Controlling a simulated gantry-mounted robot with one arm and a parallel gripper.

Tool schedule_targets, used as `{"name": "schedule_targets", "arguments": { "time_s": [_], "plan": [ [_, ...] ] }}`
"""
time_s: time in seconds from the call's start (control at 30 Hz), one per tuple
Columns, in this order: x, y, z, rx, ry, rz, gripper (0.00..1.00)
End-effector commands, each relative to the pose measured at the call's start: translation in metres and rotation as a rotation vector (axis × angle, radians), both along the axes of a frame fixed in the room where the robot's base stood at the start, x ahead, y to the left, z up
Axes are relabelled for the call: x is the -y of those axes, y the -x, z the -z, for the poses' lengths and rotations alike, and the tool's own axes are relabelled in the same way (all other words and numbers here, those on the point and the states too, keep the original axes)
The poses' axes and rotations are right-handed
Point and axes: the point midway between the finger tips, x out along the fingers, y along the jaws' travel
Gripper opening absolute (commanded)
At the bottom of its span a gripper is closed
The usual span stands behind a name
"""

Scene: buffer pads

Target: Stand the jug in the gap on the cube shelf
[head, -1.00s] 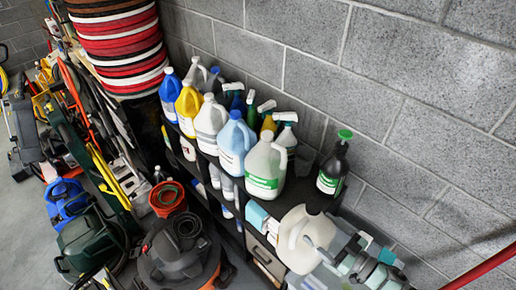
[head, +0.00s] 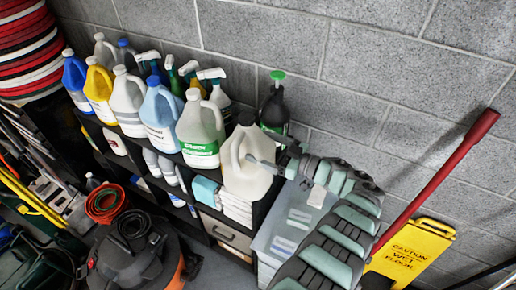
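A cream, plain jug (head: 249,181) is upright in my gripper (head: 266,164), whose fingers are at its right side. The gripper looks shut on it, but the jug partly hides the fingertips. The jug overlaps the front right end of the black cube shelf (head: 262,207) in the head view.
Several jugs and spray bottles crowd the shelf top left of the gap. A grey bin (head: 295,215) stands right of the shelf. A yellow wet-floor sign (head: 412,250) and red pole (head: 440,175) are further right. A vacuum (head: 135,250) stands in front. The block wall (head: 350,60) is behind.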

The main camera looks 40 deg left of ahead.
Motion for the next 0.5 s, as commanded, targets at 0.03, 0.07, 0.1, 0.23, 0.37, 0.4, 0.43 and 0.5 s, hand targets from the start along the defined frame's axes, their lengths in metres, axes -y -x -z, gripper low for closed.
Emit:
{"name": "schedule_targets", "arguments": {
  "time_s": [0.03,0.07,0.1,0.23,0.37,0.4,0.43,0.5],
  "plan": [
    [-0.004,-0.004,0.005,0.006,-0.005,-0.001,0.17],
    [-0.006,-0.005,0.005,0.006,-0.005,0.000,0.17],
    [-0.009,-0.007,0.004,0.005,-0.004,0.000,0.17],
    [-0.014,-0.010,0.002,0.003,-0.004,0.001,0.17],
    [-0.016,-0.011,-0.001,0.002,-0.004,0.001,0.17],
    [-0.017,-0.012,0.000,0.002,-0.004,0.001,0.17],
    [-0.018,-0.012,0.000,0.002,-0.004,0.001,0.17],
    [-0.021,-0.014,0.002,0.004,-0.004,0.001,0.17]
  ]
}}
